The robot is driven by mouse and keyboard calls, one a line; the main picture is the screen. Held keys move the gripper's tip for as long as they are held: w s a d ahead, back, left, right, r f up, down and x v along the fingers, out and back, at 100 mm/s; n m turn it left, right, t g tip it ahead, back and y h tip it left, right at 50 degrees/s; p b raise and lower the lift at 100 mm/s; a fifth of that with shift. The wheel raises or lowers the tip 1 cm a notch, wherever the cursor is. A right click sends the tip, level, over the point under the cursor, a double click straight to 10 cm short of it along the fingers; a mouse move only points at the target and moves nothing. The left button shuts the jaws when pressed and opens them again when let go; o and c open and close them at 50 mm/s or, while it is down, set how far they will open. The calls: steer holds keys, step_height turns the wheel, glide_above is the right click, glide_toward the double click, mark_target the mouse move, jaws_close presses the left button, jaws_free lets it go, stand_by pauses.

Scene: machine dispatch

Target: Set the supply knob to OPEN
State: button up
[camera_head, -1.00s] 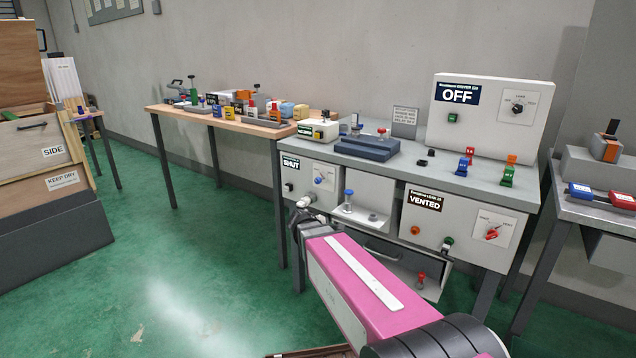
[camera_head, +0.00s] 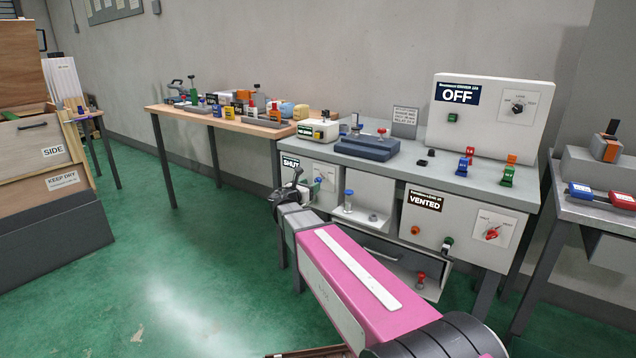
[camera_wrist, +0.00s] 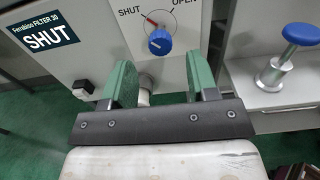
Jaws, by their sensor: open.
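The supply knob (camera_wrist: 160,42) is a round blue knob on a white plate on the filter panel, marked SHUT to its left and OPEN to its right. A red pointer at its upper left is turned toward SHUT. In the wrist view my gripper (camera_wrist: 160,65) is open, its two green fingers spread below the knob, one toward each side and apart from it. Nothing is between the fingers. In the head view my gripper (camera_head: 296,188) is in front of the filter panel, close to the knob (camera_head: 318,181), and partly covers the panel.
The panel label (camera_wrist: 38,38) reads SHUT. A black-and-white switch (camera_wrist: 82,88) is at the panel's lower left. A blue-topped plunger (camera_wrist: 290,50) stands on a shelf to the right. A panel with a red knob (camera_head: 493,233) reads VENTED farther right.

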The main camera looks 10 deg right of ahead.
mark_target(320, 179)
steer(key=x, duration=0.6)
steer(key=shift+s, duration=0.1)
steer(key=c, duration=0.9)
